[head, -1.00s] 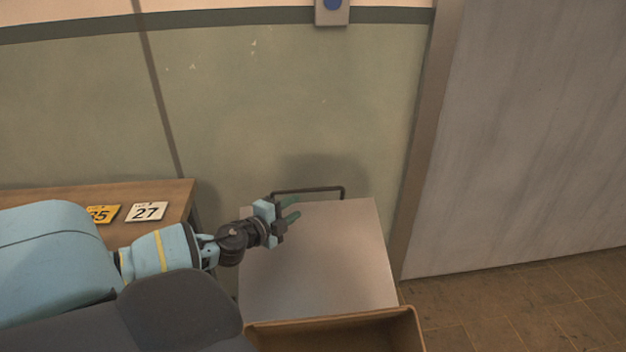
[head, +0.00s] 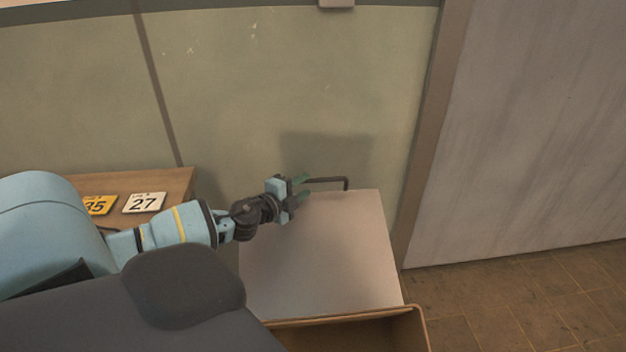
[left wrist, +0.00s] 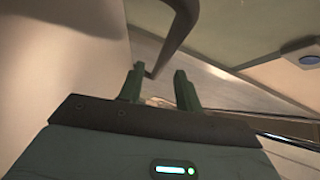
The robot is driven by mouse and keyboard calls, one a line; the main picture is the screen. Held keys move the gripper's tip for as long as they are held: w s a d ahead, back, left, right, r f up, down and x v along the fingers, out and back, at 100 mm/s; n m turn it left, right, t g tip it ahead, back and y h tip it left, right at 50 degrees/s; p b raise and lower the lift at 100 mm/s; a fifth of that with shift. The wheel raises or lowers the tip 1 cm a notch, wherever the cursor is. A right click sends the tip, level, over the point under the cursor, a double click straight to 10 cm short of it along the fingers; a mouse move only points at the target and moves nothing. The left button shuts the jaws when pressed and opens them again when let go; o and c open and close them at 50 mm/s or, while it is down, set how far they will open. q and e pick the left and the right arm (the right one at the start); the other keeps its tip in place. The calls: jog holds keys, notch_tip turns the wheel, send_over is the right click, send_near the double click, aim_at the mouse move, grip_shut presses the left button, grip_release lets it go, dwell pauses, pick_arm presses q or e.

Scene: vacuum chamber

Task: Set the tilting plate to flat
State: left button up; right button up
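The tilting plate (head: 330,250) is a pale grey panel in the middle of the head view, with a dark bar handle (head: 346,183) at its far edge. Whether it lies flat or tilted is hard to tell. My left gripper (head: 304,188) is at the left part of the handle and hides that end. In the left wrist view, its two green fingers (left wrist: 158,85) are apart. The dark handle (left wrist: 178,35) runs down toward the gap between them; I cannot tell whether it touches a finger. My right gripper is not in view.
A brown open-topped box (head: 350,325) is at the plate's near edge. A wooden table (head: 165,182) with number cards 25 (head: 98,205) and 27 (head: 144,202) stands at the left. The green wall (head: 250,90) is close behind the handle. Tiled floor (head: 500,300) is clear at the right.

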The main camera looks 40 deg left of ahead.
aim_at(311, 182)
pick_arm(q)
jog(key=shift+w+a+f, duration=0.15)
jog(key=shift+w, duration=1.05)
jog(key=shift+w+a+f, duration=0.1)
jog(key=shift+w+f, duration=0.05)
jog(key=shift+w, duration=1.05)
jog(key=shift+c, duration=0.2)
grip_shut()
